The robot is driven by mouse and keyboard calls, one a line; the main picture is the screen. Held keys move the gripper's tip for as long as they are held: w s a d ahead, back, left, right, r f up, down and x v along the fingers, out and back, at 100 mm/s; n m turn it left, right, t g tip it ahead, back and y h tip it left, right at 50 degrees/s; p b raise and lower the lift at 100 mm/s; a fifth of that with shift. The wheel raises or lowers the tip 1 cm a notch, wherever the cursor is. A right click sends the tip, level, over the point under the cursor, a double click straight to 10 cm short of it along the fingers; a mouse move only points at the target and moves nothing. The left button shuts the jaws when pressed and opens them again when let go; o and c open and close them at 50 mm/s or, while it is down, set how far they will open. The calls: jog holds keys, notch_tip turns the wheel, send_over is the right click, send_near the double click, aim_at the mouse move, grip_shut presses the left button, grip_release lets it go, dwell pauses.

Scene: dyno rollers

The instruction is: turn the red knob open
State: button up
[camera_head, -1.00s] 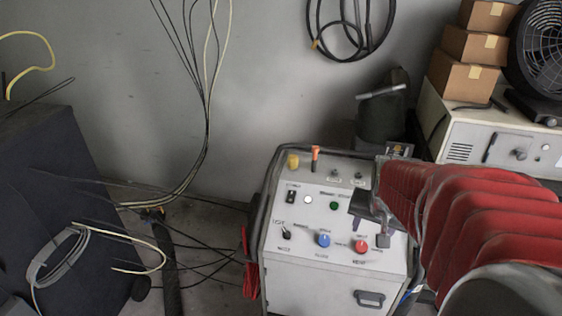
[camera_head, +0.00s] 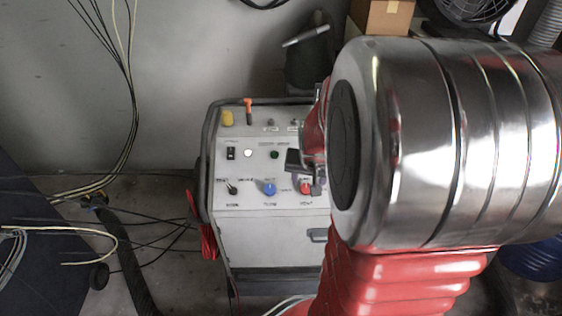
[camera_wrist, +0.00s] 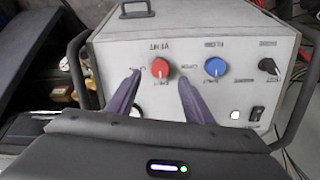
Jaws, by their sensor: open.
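The red knob (camera_wrist: 160,69) is on the white control panel, left of the blue knob (camera_wrist: 215,67) in the wrist view. In the head view my gripper (camera_head: 308,172) shows only partly, over the panel's right side.
The white control cabinet (camera_head: 265,232) has a tubular frame. A black switch (camera_head: 233,189), a green button (camera_head: 274,155), a yellow knob (camera_head: 227,118) and an orange-topped lever (camera_head: 248,112) are on its panel. Cables (camera_head: 110,232) lie on the floor to the left.

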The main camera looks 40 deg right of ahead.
aim_at(306, 188)
jog(key=shift+x, duration=2.85)
jog(key=shift+c, duration=0.2)
jog(key=c, duration=1)
